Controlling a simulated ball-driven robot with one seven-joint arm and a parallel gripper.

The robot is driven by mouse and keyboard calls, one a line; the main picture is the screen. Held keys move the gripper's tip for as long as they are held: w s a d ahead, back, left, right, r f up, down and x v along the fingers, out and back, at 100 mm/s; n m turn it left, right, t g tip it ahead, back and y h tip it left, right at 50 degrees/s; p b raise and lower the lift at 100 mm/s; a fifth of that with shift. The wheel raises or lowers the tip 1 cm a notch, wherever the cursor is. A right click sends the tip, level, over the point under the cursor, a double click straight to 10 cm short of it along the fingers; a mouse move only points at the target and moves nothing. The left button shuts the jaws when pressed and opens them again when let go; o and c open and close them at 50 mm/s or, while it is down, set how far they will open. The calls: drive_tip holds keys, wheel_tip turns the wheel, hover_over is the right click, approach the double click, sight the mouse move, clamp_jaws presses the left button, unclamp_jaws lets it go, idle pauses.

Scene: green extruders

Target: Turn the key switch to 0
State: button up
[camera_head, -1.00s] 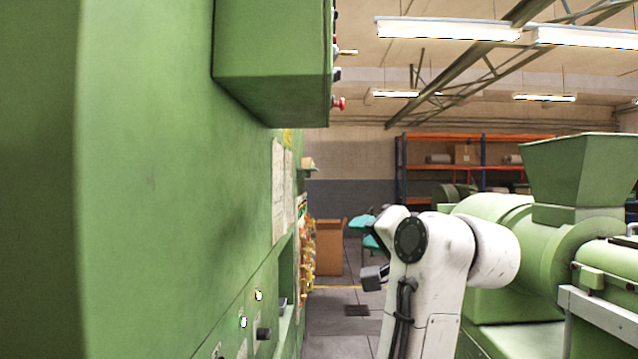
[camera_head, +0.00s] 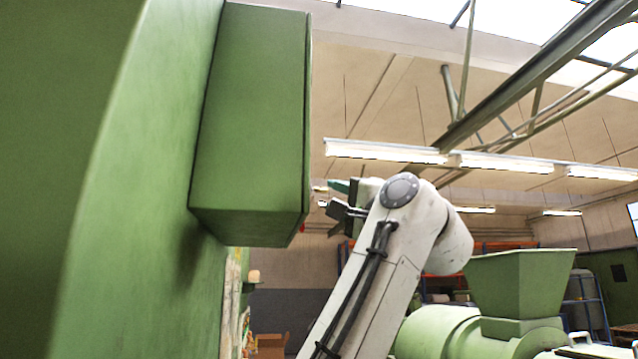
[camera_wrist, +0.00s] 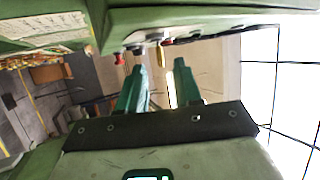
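A green control box (camera_head: 250,120) sticks out from the machine wall. Its control face is edge-on in the head view, so the controls show only in profile. In the wrist view, a thin yellow piece (camera_wrist: 161,56), apparently the key switch's key, points out from the box edge (camera_wrist: 180,18); which position it is turned to cannot be told. My gripper (camera_head: 334,199) is level with the box's lower half, close to its face. In the wrist view my gripper (camera_wrist: 159,70) has its two green fingers apart and nothing held, with the yellow piece between and beyond their tips.
A red button (camera_wrist: 118,58) and a dark knob (camera_wrist: 138,50) sit beside the yellow piece on the box. The green machine wall (camera_head: 130,200) runs along the left. A green extruder with a hopper (camera_head: 515,290) stands at the right behind my arm.

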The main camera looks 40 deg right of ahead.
sight(325, 192)
drive_tip(key=p+x, duration=0.2)
drive_tip(key=x, duration=0.4)
drive_tip(key=shift+w, duration=0.15)
clamp_jaws()
